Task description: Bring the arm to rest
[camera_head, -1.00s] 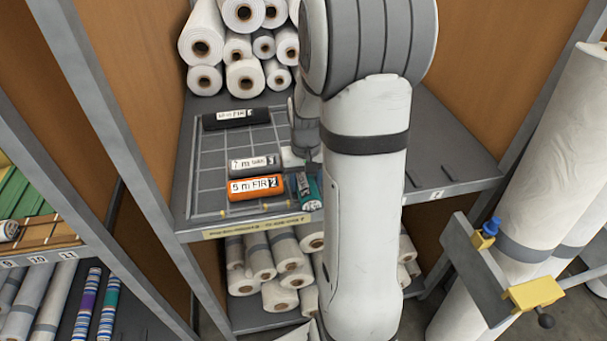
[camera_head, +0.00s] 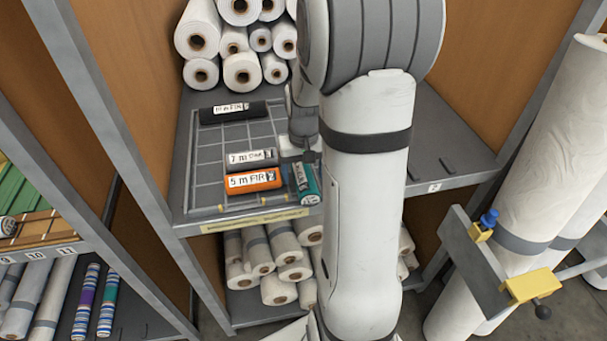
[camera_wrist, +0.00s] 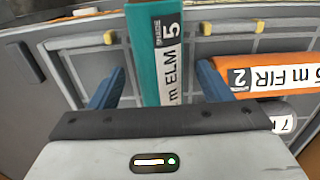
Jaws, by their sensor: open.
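My gripper (camera_wrist: 158,90) is open in the wrist view. Its two blue fingers stand apart, one on each side of the teal roll labelled "m ELM 5" (camera_wrist: 152,30), with a gap visible on both sides. In the head view my arm hides most of the gripper, and the teal roll (camera_head: 306,184) lies tilted at the right end of the gridded tray (camera_head: 208,178). The orange roll "5 m FIR 2" (camera_head: 253,180) lies just left of it; it also shows in the wrist view (camera_wrist: 285,72).
A grey roll "7 m" (camera_head: 251,158) and a black roll (camera_head: 232,112) lie on the same tray. White rolls (camera_head: 240,70) are stacked behind, more below the shelf. Shelf posts stand on both sides. A yellow-and-grey bracket (camera_head: 530,286) with large wrapped rolls is at right.

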